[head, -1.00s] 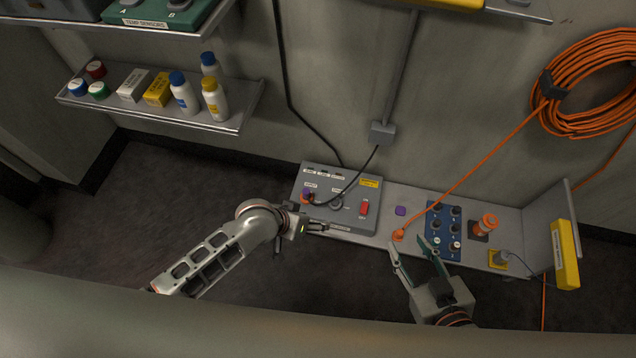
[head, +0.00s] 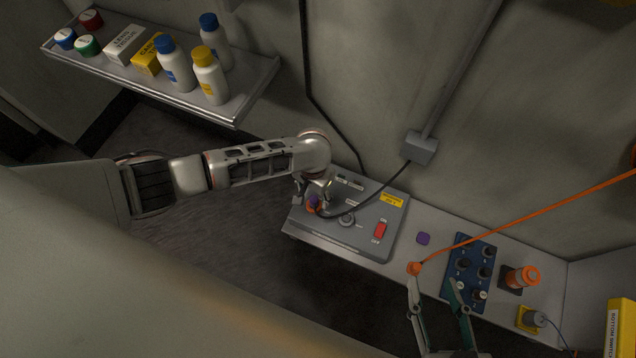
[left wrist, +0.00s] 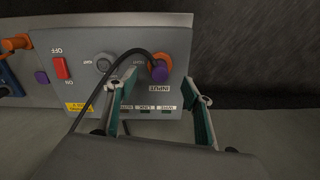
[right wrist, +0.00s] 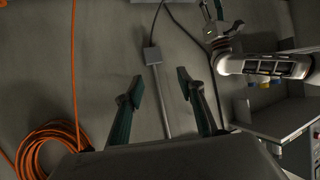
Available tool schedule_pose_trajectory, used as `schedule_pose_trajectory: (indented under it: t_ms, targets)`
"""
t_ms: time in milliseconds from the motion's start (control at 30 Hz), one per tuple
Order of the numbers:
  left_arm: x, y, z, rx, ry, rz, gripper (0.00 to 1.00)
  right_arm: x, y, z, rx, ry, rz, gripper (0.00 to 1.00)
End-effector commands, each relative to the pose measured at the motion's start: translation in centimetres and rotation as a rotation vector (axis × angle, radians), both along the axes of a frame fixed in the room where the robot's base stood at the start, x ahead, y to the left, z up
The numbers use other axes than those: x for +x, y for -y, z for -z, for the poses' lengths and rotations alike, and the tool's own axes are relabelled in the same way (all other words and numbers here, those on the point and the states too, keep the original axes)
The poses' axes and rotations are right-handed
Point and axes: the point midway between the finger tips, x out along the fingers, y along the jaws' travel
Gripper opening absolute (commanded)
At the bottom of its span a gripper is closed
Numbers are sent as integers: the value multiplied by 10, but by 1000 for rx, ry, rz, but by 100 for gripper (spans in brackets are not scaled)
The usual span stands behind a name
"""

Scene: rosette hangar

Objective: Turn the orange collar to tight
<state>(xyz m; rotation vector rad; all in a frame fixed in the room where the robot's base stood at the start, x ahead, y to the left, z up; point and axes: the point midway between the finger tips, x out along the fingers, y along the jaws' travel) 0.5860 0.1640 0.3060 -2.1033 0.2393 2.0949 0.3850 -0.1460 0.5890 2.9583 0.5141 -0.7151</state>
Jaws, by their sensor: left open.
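The orange collar (left wrist: 161,61) sits at the INPUT socket on the grey box (left wrist: 200,41), with a purple part (left wrist: 160,74) and a black cable at it. In the head view the collar (head: 311,203) is small and partly covered by my left gripper. My left gripper (left wrist: 158,92) is open. Its fingers stand on either side of the collar's line in the left wrist view, with the collar apparently just beyond the tips; I cannot tell whether they touch. My right gripper (head: 434,287) is open and empty near an orange plug (head: 414,268).
The grey box has a red switch (head: 380,230) and a round knob (head: 347,220). A blue knob panel (head: 470,265), an orange-topped part (head: 523,277) and a purple square (head: 423,239) are to the right. An orange cable (head: 540,210) crosses above the bench.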

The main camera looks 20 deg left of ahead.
Motion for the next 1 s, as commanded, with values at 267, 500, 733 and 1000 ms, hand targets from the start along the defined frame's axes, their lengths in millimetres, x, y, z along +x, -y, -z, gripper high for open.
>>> schedule_pose_trajectory:
  t_ms: [267, 500, 733, 1000]
  targets:
    - [-10, 0, 55, 0, -17, 0, 51, -3, -24, 2, 164, -19, 38, 39]
    - [-5, 0, 64, -1, -7, 0, 51, -5, -39, 0, 282, -37, 74, 39]
    - [-2, 0, 62, -2, -1, 0, 51, -5, -40, -2, 287, -35, 75, 39]
    - [-2, 0, 62, -1, -2, 1, 12, -5, -40, -1, 284, -37, 74, 39]
